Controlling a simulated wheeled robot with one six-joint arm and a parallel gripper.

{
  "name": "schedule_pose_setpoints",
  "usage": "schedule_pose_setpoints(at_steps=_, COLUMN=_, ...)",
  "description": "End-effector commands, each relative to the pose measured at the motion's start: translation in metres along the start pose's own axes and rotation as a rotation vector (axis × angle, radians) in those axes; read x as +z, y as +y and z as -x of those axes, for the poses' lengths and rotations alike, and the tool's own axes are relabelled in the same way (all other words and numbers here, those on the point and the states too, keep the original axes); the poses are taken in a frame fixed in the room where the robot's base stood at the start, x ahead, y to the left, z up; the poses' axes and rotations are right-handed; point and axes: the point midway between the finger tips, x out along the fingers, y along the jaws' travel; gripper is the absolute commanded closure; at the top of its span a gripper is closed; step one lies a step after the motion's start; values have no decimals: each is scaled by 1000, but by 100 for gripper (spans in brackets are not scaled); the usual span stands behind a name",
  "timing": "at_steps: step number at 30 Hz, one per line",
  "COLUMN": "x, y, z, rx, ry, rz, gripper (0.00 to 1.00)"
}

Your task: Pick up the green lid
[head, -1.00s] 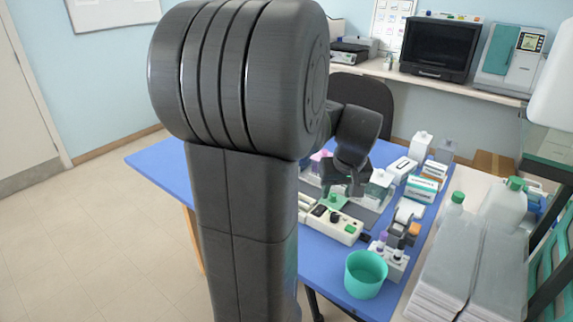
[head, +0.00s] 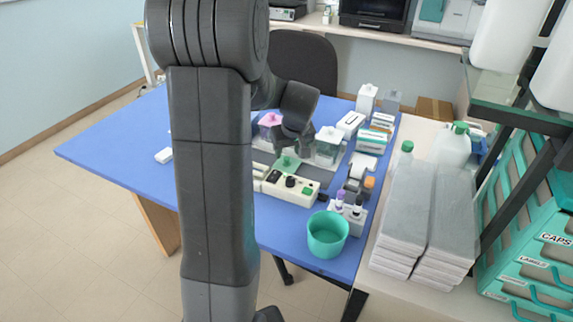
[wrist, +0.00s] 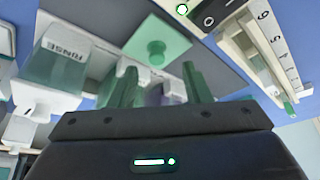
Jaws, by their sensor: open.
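The green lid (head: 288,164) is a flat square with a round knob, lying on a grey surface on the blue table. In the wrist view the lid (wrist: 157,47) lies past my fingertips, knob facing me. My gripper (wrist: 162,84) is open and empty, its two fingers apart and both short of the lid in the picture. In the head view my gripper (head: 290,148) hangs just above the lid and partly covers the area behind it. The exact height gap cannot be told.
A jar marked RINSE (wrist: 62,57) stands close by in the wrist view. A white control unit with knobs (head: 287,186) sits in front of the lid. A pink-topped jar (head: 269,119), a clear jar (head: 328,148) and a teal cup (head: 328,236) stand around. The table's left side is mostly clear.

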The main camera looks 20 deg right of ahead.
Motion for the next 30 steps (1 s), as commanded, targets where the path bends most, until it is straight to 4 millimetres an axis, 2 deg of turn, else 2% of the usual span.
schedule_pose_setpoints(at_steps=9, x=-2, y=4, z=-38, rx=-2, ry=-3, rz=-1, gripper=56)
schedule_pose_setpoints(at_steps=19, x=-2, y=4, z=-44, rx=0, ry=-1, rz=0, gripper=56)
schedule_pose_setpoints(at_steps=20, x=-2, y=4, z=-44, rx=0, ry=-1, rz=0, gripper=60)
schedule_pose_setpoints(at_steps=26, x=-2, y=4, z=-44, rx=0, ry=-1, rz=0, gripper=99)
schedule_pose_setpoints(at_steps=30, x=-2, y=4, z=-44, rx=0, ry=-1, rz=0, gripper=100)
